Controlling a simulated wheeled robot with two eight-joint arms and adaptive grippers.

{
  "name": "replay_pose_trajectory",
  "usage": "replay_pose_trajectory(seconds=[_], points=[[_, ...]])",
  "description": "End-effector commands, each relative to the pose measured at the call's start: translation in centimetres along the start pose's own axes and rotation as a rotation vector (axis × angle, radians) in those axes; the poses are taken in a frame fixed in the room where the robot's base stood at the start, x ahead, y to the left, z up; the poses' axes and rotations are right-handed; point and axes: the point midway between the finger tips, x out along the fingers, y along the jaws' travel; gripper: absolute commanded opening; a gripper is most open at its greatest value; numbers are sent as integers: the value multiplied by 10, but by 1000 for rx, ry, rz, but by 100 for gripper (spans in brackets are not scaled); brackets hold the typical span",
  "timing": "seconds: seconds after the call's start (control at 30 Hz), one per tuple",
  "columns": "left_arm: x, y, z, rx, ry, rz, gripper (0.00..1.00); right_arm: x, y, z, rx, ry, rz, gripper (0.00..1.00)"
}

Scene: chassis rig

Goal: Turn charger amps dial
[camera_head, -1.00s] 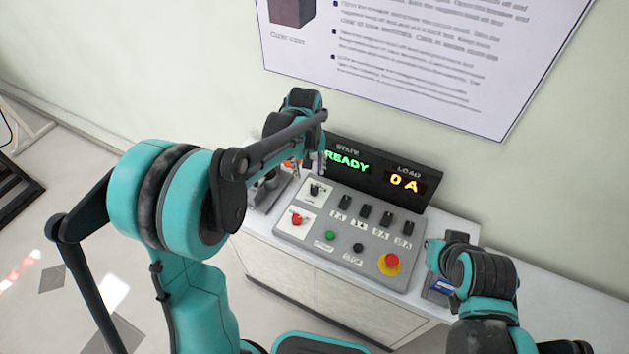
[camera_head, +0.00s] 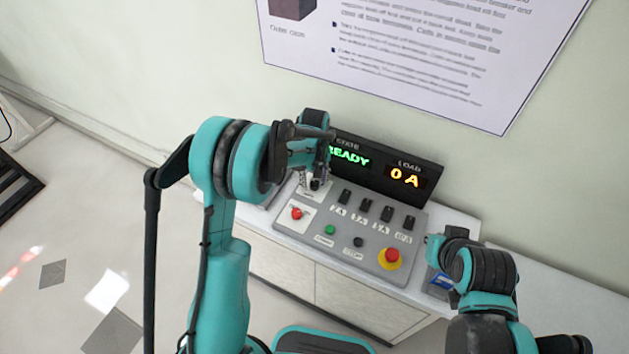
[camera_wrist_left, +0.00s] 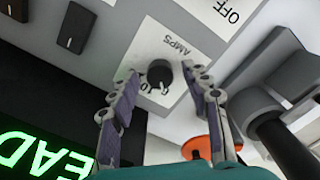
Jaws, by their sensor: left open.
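The charger amps dial is a small black knob (camera_wrist_left: 159,74) on a white plate (camera_wrist_left: 160,45) marked AMPS in the left wrist view. In the head view the dial (camera_head: 316,184) shows at the upper left of the grey control panel (camera_head: 345,262), partly covered by my left gripper (camera_head: 316,172). My left gripper (camera_wrist_left: 160,80) is open, its fingers on either side of the dial, with a gap visible at the left finger. Contact at the right finger cannot be told. Of my right arm only links show; its fingers are not visible.
Black switches (camera_head: 366,206) line the panel right of the dial. Below are a red knob (camera_head: 296,213), a green button (camera_head: 330,230), a black button (camera_head: 358,242) and a red emergency stop (camera_head: 391,256). The display (camera_head: 385,170) behind reads READY and 0 A.

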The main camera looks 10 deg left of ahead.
Motion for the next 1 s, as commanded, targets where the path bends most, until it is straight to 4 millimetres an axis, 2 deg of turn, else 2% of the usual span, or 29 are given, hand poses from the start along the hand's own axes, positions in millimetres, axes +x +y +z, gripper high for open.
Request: replay_pose_trajectory(seconds=[0.17,0.23,0.37,0.77,1.0], points=[[0,0,0,0,0,0,48,0,0,0,0,0,0,0],[0,0,0,0,0,0,34,0,0,0,0,0,0,0],[0,0,0,0,0,0,0,0,0,0,0,0,0,0],[0,0,0,42,0,0,0,2,0,1,0,0,0,0],[1,0,0,184,0,0,0,6,0,4,0,0,0,0]])
